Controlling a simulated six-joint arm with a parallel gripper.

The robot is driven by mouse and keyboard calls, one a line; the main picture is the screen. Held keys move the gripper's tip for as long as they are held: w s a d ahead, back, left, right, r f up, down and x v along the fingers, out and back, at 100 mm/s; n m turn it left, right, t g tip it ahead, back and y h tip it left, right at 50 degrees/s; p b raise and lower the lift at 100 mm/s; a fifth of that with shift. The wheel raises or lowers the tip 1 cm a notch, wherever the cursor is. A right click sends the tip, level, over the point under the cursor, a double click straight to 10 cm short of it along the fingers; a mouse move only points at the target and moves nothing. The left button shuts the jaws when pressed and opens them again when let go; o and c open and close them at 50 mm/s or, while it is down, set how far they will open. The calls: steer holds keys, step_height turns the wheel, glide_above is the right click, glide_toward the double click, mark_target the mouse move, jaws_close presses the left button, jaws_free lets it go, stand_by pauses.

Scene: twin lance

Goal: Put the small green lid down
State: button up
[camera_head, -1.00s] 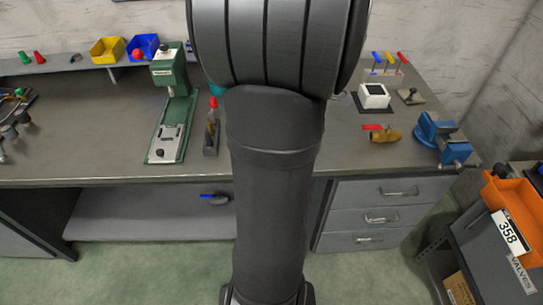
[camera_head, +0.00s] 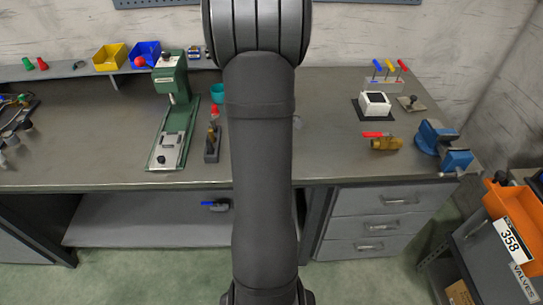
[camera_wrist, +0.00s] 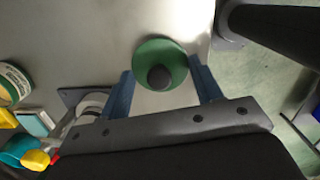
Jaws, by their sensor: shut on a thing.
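The small green lid (camera_wrist: 150,49), round with a dark knob (camera_wrist: 158,77), shows in the wrist view. My gripper (camera_wrist: 161,68) is shut on it, with one blue finger on each side. The grey bench top lies behind the lid, near the bench edge in that view. I cannot tell the height of the lid above the bench. In the head view my arm hides the gripper and the lid.
A green press (camera_head: 172,110) and a teal cup (camera_head: 217,92) stand left of my arm. A brass valve (camera_head: 386,143), a blue vise (camera_head: 441,146) and a white-topped block (camera_head: 374,103) are to the right. Bare bench top (camera_head: 325,135) lies just right of my arm.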

steer(key=shift+f, duration=0.95)
steer(key=shift+f, duration=0.2)
steer(key=o, duration=1)
steer(key=shift+c, duration=0.2)
steer(key=shift+r, duration=0.1)
step_height(320, 180, up, 12)
steer(key=a, duration=0.1)
steer(key=shift+s+a, duration=0.2)
